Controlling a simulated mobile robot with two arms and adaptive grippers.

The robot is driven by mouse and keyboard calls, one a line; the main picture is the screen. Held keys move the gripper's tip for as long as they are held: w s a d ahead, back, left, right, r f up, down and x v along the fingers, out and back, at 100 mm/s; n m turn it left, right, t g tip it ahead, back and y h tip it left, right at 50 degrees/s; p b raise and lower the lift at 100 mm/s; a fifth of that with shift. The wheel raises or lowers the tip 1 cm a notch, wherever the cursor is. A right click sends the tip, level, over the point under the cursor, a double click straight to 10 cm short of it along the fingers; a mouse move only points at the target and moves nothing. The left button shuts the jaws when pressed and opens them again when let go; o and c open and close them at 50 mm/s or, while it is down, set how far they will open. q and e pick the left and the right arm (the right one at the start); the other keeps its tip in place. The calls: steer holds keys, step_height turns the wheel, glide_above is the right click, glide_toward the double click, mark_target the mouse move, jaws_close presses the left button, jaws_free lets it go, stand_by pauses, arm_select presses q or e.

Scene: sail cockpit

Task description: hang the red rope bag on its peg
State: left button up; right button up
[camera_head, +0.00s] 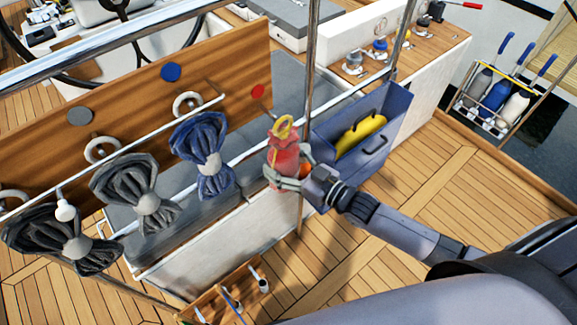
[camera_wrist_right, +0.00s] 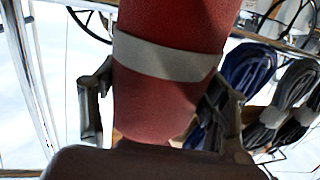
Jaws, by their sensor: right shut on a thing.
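The red rope bag (camera_head: 284,155) is a red cylinder with a yellow loop on top. It stands upright in the air in my right gripper (camera_head: 287,180), in front of the right end of the wooden board (camera_head: 232,52). In the right wrist view the red bag (camera_wrist_right: 165,95), with a pale band, fills the space between the two fingers. A red disc (camera_head: 258,91) marks the board's right end, up and left of the bag. The bag is apart from the board. My left gripper is not in view.
A blue coil (camera_head: 203,160) and grey coils (camera_head: 140,195) hang along the board to the left. A blue bin (camera_head: 385,115) with a yellow item is close right of the bag. A vertical metal pole (camera_head: 311,70) rises just behind it. Wooden deck lies open at right.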

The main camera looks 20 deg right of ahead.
steer(key=shift+w+a+f+b, duration=0.15)
steer(key=shift+w+a+b, duration=0.2)
steer(key=shift+w, duration=0.4)
steer(key=shift+w+a+f+b, duration=0.2)
steer(key=shift+w+b, duration=0.3)
steer(key=shift+w, duration=0.25)
steer(key=shift+w+a+f+b, duration=0.15)
steer(key=shift+w+a+b, duration=0.2)
steer(key=shift+w, duration=0.4)
steer(key=shift+d, duration=0.1)
steer(key=o, duration=1.5)
steer(key=shift+f, duration=0.1)
steer(key=v, duration=1.2)
